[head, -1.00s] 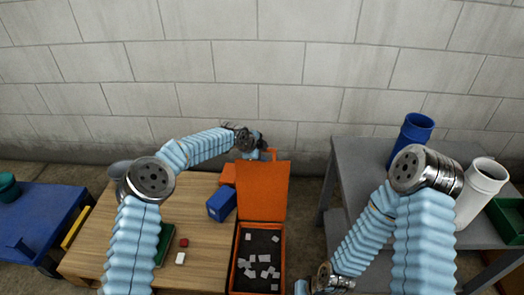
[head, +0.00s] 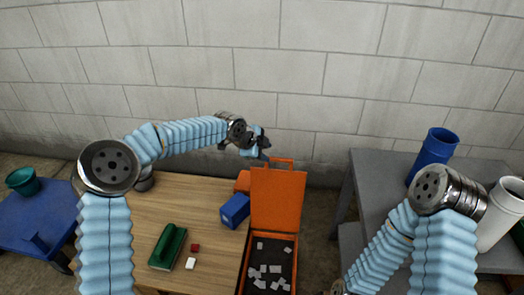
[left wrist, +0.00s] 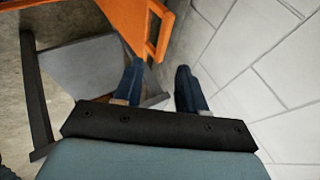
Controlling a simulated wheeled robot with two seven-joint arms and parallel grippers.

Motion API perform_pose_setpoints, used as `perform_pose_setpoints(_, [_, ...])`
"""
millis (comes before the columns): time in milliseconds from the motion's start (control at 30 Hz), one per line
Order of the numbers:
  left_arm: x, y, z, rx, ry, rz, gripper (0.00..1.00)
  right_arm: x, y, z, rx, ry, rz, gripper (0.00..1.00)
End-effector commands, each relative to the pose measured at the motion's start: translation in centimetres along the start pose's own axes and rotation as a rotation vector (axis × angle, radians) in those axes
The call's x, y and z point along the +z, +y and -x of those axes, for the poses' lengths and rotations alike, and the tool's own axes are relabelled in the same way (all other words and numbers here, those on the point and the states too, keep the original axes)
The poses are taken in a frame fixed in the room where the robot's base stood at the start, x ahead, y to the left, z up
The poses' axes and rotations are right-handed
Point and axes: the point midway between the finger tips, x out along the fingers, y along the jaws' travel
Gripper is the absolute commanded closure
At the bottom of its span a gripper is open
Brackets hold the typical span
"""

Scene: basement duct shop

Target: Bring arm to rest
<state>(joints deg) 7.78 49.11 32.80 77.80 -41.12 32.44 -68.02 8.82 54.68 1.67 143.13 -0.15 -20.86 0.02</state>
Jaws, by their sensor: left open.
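My left arm reaches in from the left over the wooden table (head: 135,215). My left gripper (head: 264,143) is near the wall, just above the raised lid of the orange case (head: 277,205). In the left wrist view its two dark blue fingers (left wrist: 157,85) stand apart with nothing between them. The orange lid and its handle (left wrist: 155,32) show beyond the fingers there. My right arm is at the right in the head view, bent downward; its gripper is below the picture edge.
The open case holds several grey pieces (head: 264,270). A blue box (head: 235,211), green-handled tool (head: 168,246), red block (head: 195,247) and white block (head: 190,263) lie on the wooden table. A grey table (head: 375,170) holds a blue container (head: 433,155) and white container (head: 505,210). A blue table (head: 45,215) is left.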

Motion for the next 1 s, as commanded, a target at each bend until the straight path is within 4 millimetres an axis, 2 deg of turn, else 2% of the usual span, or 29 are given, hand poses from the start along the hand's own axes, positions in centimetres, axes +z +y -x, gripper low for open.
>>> perform_pose_setpoints(100, [0.0,0.0,1.3,0.0,0.0,0.0,0.6,0.0,0.1,-0.1,0.0,0.0,0.0,1.0])
perform_pose_setpoints(200, [0.0,0.0,1.8,0.0,0.0,-0.001,0.6,0.0,0.1,-0.1,0.0,0.0,0.0,1.0])
perform_pose_setpoints(667, [-0.1,0.4,1.6,0.006,0.004,0.011,0.6,0.0,0.1,-0.1,0.0,0.0,0.0,1.0])
perform_pose_setpoints(767, [-0.3,2.8,0.0,0.038,0.026,0.085,0.6,0.0,0.1,-0.1,0.0,0.0,0.0,1.0])
perform_pose_setpoints(833, [-0.5,6.2,-1.8,0.083,0.047,0.194,0.6,0.0,0.1,-0.1,0.0,0.0,0.0,1.0])
perform_pose_setpoints(867, [-0.6,8.0,-2.6,0.106,0.055,0.258,0.6,0.0,0.1,-0.1,0.0,0.0,0.0,1.0])
perform_pose_setpoints(967, [-0.6,15.4,-5.2,0.197,0.067,0.523,0.6,0.0,0.1,-0.1,0.0,0.0,0.0,1.0])
perform_pose_setpoints(1000, [-0.4,18.5,-5.9,0.232,0.059,0.643,0.6,0.0,0.1,-0.1,0.0,0.0,0.0,1.0])
